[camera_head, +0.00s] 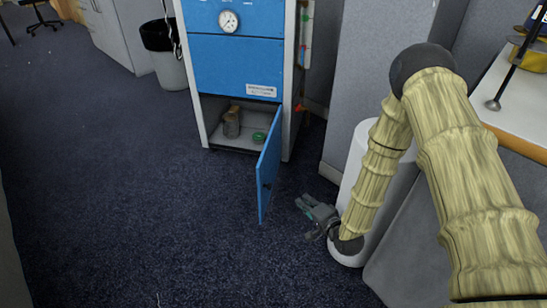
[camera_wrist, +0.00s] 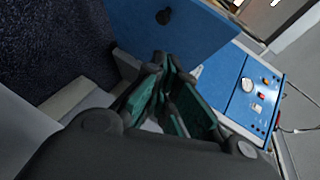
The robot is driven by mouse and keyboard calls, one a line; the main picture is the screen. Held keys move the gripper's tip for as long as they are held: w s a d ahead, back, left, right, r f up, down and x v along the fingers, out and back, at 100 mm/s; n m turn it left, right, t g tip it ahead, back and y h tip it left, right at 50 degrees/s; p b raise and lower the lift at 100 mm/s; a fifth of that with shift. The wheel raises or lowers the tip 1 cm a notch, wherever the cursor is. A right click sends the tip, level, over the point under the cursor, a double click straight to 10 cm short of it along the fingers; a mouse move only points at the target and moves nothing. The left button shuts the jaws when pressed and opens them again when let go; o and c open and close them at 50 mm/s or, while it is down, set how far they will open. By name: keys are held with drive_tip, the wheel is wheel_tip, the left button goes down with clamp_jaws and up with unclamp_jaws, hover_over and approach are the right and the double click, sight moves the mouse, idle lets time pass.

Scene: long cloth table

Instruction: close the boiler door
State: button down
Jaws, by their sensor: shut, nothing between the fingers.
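The boiler (camera_head: 236,64) is a tall white cabinet with blue front panels and a round gauge. Its lower blue door (camera_head: 269,166) stands open, swung out toward me on its right-hand hinge side, with a dark knob. In the wrist view the door (camera_wrist: 195,38) shows large and tilted beyond the fingers, its knob (camera_wrist: 163,17) near the top. My gripper (camera_head: 305,204) is low over the floor, right of the door and apart from it in the head view. Its green-padded fingers (camera_wrist: 170,66) are shut and empty. I cannot tell the exact gap to the door.
Inside the open compartment stand a brownish can (camera_head: 231,124) and a small green item (camera_head: 259,137). A grey partition (camera_head: 374,75) is right of the boiler. A dark-lined bin (camera_head: 165,58) stands at back left. The carpet (camera_head: 120,190) in front and left is clear.

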drive_tip(key=w+a+r+m+t+y, duration=0.2)
drive_tip(key=w+r, duration=0.3)
drive_tip(key=r, duration=0.2)
drive_tip(key=b, duration=0.5)
approach(266, 150)
drive_tip(key=d+x, duration=0.1)
drive_tip(key=x, duration=0.2)
drive_tip(key=shift+w+a+r, duration=0.1)
drive_tip(key=shift+w+a, duration=0.1)
drive_tip(key=shift+a, duration=0.25)
drive_tip(key=shift+w+a, duration=0.25)
drive_tip(key=shift+a, duration=0.2)
drive_tip(key=shift+a, duration=0.15)
